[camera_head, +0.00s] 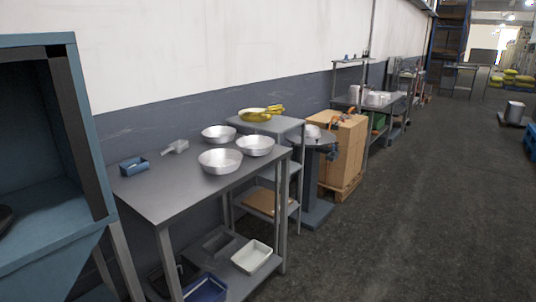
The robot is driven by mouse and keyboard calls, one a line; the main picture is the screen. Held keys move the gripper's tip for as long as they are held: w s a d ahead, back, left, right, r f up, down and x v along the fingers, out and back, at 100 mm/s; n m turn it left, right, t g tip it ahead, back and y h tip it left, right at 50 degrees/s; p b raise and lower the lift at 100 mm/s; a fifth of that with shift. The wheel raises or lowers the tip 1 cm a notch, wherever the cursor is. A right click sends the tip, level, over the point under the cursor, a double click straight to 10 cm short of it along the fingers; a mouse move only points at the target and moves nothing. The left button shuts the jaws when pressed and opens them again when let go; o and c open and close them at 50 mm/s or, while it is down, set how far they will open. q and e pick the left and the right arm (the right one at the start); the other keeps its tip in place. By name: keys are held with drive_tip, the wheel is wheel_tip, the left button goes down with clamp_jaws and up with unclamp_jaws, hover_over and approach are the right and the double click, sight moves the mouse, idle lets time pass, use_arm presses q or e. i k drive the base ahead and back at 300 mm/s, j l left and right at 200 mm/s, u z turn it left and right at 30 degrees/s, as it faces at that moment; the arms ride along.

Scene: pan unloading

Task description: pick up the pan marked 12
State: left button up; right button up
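Three round silver pans or bowls stand on a grey metal table (165,189). One pan (220,161) is nearest, one pan (255,146) is to its right, and one pan (218,133) is behind. I cannot make out a number 12 on any of them. A darker item (5,218), partly cut off, is inside the blue cabinet at the left edge; I cannot tell what it is. Neither of my grippers shows in the head view.
A blue cabinet (62,245) stands close at the left. The table also holds a small blue container (134,167) and a grey tool (175,147). Trays, including a white one (252,257), lie on its lower shelf. Boxes (343,155) stand beyond. Floor (400,235) is clear at right.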

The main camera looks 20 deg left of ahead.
sight(220, 161)
drive_tip(key=i+u, duration=0.2)
drive_tip(key=i, duration=0.25)
drive_tip(key=i+l+u, duration=0.2)
drive_tip(key=i, duration=0.25)
drive_tip(key=i+l+u, duration=0.2)
drive_tip(key=i, duration=0.25)
drive_tip(key=i+l+u, duration=0.2)
drive_tip(key=i, duration=0.2)
